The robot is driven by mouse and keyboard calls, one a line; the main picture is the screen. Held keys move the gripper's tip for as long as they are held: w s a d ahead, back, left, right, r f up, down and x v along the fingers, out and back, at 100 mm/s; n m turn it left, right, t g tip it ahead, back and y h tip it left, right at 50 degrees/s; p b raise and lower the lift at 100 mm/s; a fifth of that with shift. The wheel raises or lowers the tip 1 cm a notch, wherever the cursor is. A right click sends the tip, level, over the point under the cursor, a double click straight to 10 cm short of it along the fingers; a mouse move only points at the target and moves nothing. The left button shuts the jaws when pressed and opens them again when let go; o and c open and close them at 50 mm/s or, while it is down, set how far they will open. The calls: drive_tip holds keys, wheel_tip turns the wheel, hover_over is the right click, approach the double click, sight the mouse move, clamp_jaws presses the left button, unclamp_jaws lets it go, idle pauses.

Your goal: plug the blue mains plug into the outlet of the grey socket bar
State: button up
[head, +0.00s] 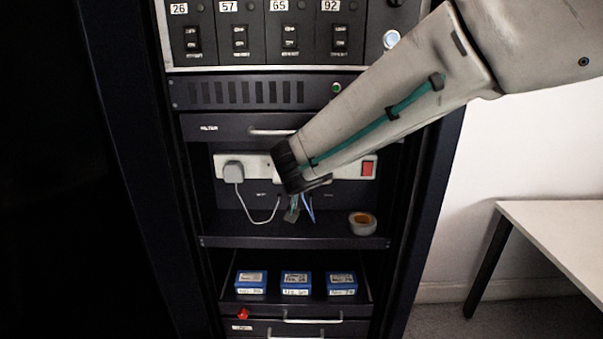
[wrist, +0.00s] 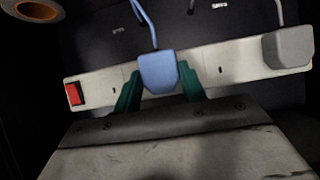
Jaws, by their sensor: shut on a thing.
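The blue mains plug (wrist: 158,75) is between the two green fingers of my gripper (wrist: 160,88) in the wrist view, and its blue cable runs off from it. My gripper is shut on it. The grey socket bar (wrist: 215,70) lies right behind the plug in the wrist view; I cannot tell whether the plug touches its face or sits in an outlet. In the head view the socket bar (head: 340,167) is on the rack's back panel, and my gripper (head: 292,208) is in front of its middle. The plug is hidden there by my arm.
A grey-white plug (head: 234,172) sits at the bar's left end. A red switch (head: 367,168) is at its right end. A tape roll (head: 362,222) lies on the shelf (head: 230,240) below. Blue boxes (head: 296,283) stand in the drawer underneath. A drawer (head: 225,128) is above the bar.

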drive_tip(key=shift+s, duration=0.15)
drive_tip(key=shift+s, duration=1.55)
drive_tip(key=w+d, duration=0.2)
drive_tip(key=d, duration=0.6)
drive_tip(key=shift+w+d, duration=0.15)
drive_tip(key=shift+d, duration=0.05)
drive_tip(key=shift+w+r, duration=0.1)
drive_tip(key=shift+w, duration=1.15)
idle(3.4)
drive_tip(key=o, duration=1.1)
drive_tip(key=shift+c, duration=0.2)
